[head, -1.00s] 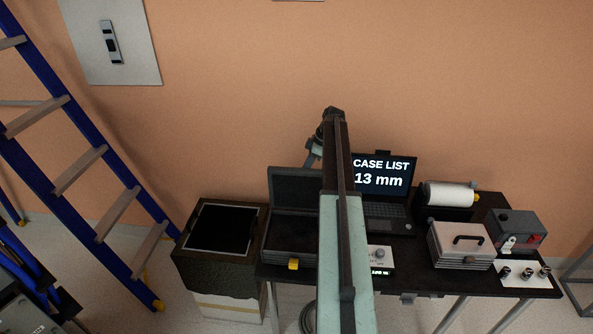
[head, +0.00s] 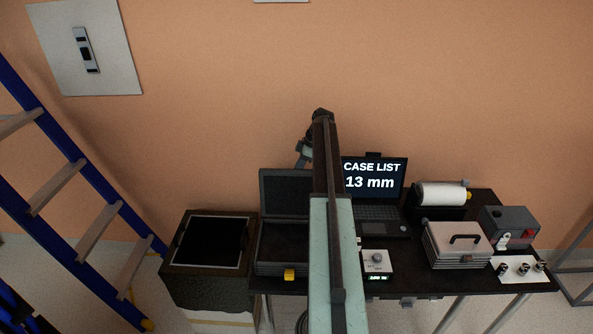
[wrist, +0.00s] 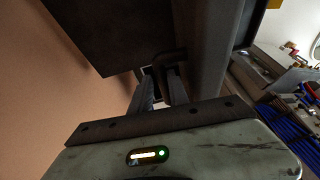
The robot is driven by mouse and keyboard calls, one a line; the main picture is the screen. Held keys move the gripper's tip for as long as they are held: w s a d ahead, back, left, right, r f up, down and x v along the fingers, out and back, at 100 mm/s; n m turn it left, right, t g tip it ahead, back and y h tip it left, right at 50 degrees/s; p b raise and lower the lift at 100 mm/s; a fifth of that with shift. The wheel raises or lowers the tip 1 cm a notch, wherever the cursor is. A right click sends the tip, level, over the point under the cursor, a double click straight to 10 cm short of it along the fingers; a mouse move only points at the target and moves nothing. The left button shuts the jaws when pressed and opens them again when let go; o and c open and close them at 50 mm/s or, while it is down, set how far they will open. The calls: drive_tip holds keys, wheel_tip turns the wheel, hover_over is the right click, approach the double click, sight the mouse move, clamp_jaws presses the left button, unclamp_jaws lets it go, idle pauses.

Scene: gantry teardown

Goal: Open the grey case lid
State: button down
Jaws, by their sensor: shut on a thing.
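The grey case (head: 264,262) stands at the left end of the black table, open, with its dark lid (head: 285,192) upright at the back and a yellow latch (head: 289,273) at its front. My wrist and gripper (head: 304,153) show at the lid's top right edge in the head view, partly hidden by my arm. In the wrist view my gripper (wrist: 160,72) is shut on a dark, thin part at the edge of the lid (wrist: 105,35). Its exact shape is unclear in the shadow. My arm covers the right side of the case in the head view.
A laptop (head: 372,178) reads "CASE LIST 13 mm". A small white dial box (head: 377,262), a pale case with a handle (head: 455,247) and a paper roll (head: 442,194) share the table (head: 420,282). A dark-topped crate (head: 180,285) and blue ladder (head: 70,150) stand left.

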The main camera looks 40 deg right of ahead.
drive_tip(key=c, duration=1.6)
unclamp_jaws()
drive_tip(key=shift+w+d, duration=0.35)
drive_tip(key=shift+o, duration=1)
drive_tip(key=shift+w+f, duration=0.3)
drive_tip(key=shift+f, duration=0.05)
drive_tip(key=shift+a, duration=0.1)
drive_tip(key=shift+r, duration=0.1)
drive_tip(key=p+v, duration=0.7)
drive_tip(key=shift+s+r, duration=0.25)
drive_tip(key=shift+r, duration=0.1)
